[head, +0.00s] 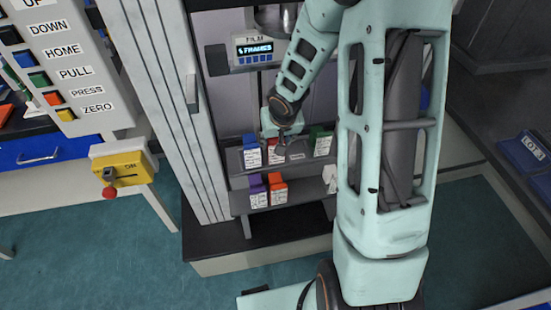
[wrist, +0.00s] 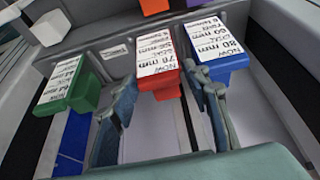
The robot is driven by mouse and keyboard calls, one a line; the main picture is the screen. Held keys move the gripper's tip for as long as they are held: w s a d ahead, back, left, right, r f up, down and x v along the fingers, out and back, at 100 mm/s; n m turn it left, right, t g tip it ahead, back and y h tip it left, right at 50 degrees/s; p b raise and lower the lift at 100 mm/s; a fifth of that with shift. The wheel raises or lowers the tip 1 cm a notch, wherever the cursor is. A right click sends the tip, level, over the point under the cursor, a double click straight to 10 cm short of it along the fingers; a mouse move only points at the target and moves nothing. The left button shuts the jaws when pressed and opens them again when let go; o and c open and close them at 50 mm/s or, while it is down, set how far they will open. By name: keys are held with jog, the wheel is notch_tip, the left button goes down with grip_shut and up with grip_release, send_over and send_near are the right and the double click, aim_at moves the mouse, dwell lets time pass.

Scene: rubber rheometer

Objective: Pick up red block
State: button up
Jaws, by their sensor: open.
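The red block (head: 274,150) with a white label sits on the upper shelf (head: 297,156) of the rack, between a blue block and a green block. In the wrist view the red block (wrist: 166,93) lies in the middle, its label reading 70 mm. My gripper (wrist: 163,84) is open, with one finger on each side of the red block. The right finger is in the narrow space between the red and blue blocks. I cannot tell whether either finger touches the red block. In the head view my gripper (head: 284,142) is at the upper shelf and partly covers the row.
The blue block (head: 251,152) and green block (head: 322,144) flank the red one; blue (wrist: 224,65) is very close to my right finger. A purple block (head: 257,191) and orange block (head: 277,188) are on the lower shelf. A grey column (head: 165,100) stands left.

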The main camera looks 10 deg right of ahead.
jog(key=shift+c, duration=0.2)
grip_shut()
